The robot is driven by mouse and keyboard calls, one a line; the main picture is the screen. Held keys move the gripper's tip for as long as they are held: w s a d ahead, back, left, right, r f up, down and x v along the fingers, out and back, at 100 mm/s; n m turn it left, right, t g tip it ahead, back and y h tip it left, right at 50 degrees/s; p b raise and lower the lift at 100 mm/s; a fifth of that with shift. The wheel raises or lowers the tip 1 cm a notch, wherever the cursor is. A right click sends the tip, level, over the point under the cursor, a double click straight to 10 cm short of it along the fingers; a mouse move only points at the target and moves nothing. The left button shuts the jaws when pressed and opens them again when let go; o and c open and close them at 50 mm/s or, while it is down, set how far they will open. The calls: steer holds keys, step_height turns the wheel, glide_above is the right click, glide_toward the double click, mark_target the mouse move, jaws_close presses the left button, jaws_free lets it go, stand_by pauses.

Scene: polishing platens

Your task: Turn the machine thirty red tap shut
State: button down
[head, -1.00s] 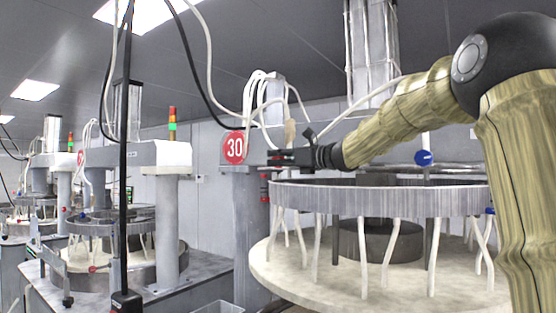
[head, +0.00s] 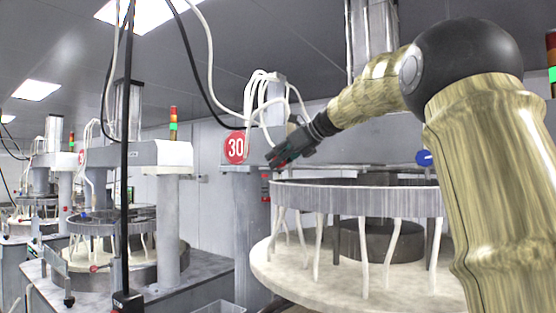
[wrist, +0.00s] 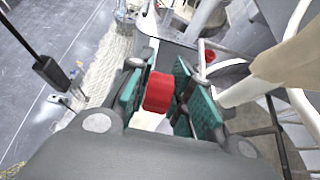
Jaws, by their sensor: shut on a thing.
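A red tap (wrist: 159,92) sits between the teal-padded fingers of my gripper (wrist: 162,88) in the wrist view. The fingers are shut on it. In the head view my gripper (head: 277,158) points down and to the left, beside the post under the round red sign marked 30 (head: 235,147). It is just above the left rim of the big ring (head: 355,199). I cannot make out the held tap in the head view, and the tap's far side is hidden in the wrist view.
White hoses (head: 262,95) hang close above my gripper. A pale round platen (head: 300,283) lies below the ring, with several white tubes between. A blue tap (head: 424,157) is at the right. A second red part (wrist: 209,55) shows beyond the fingers. Similar machines stand at the left.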

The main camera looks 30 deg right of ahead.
steer(key=g, duration=0.2)
steer(key=g+h, duration=0.1)
steer(key=g, duration=0.1)
steer(key=shift+w+f+h, duration=0.1)
steer(key=shift+w+h, duration=0.1)
steer(key=shift+h, duration=0.1)
steer(key=shift+f+g+h, duration=0.15)
steer(key=shift+g+h, duration=0.45)
steer(key=shift+g, duration=1.3)
steer(key=c, duration=1.3)
jaws_free()
steer(key=shift+f, duration=0.1)
steer(key=shift+r, duration=0.4)
steer(key=shift+s+d+r, duration=0.15)
steer(key=shift+d+r, duration=0.05)
steer(key=shift+r, duration=0.4)
steer(key=shift+s+r, duration=0.2)
steer(key=shift+r, duration=0.1)
